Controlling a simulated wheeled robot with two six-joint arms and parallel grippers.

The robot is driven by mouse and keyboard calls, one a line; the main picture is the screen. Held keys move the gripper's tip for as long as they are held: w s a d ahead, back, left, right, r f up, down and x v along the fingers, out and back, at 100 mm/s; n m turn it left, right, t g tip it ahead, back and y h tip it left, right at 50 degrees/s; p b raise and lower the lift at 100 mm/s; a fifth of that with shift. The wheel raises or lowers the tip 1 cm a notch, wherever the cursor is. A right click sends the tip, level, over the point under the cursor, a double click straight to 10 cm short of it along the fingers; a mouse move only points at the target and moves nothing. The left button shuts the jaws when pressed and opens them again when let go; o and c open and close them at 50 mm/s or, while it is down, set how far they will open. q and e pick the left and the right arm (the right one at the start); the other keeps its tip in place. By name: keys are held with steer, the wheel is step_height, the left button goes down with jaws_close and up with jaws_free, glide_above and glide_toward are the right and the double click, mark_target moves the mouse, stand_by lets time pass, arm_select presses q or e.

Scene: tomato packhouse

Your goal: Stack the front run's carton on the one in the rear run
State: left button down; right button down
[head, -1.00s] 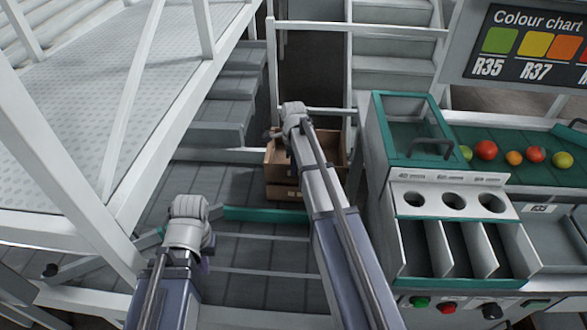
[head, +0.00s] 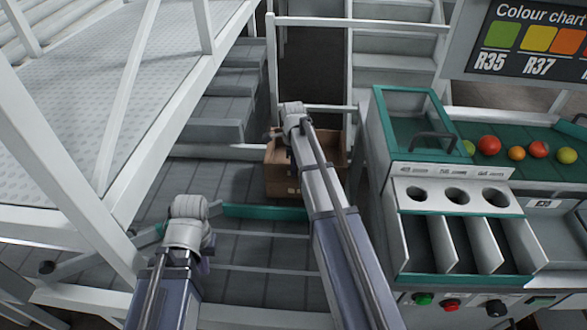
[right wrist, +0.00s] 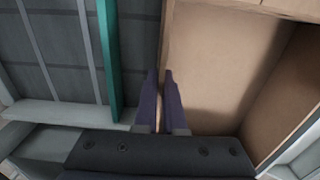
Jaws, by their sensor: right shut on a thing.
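A brown open-topped carton (head: 281,178) stands at the far end of the roller conveyor in the head view, partly hidden by my right arm. My right gripper (right wrist: 160,75) is shut on the carton's side wall. In the right wrist view the carton's bare inside (right wrist: 215,65) lies to the right of the fingers. In the head view only one carton front shows clearly, with a small slot low on it; a second carton beneath cannot be made out. My left gripper (head: 205,262) is over the near rollers, its jaws mostly hidden by its own wrist.
A teal rail (head: 262,212) crosses the conveyor just in front of the carton. A grading bench (head: 455,185) with chutes and tomatoes stands close on the right. A white-railed walkway (head: 110,110) is on the left, and steps (head: 392,65) rise behind.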

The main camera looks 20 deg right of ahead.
steer(key=c, duration=0.9)
jaws_free()
steer(key=c, duration=0.3)
steer(key=shift+c, duration=0.2)
step_height(320, 180, up, 7)
steer(key=p, duration=0.7)
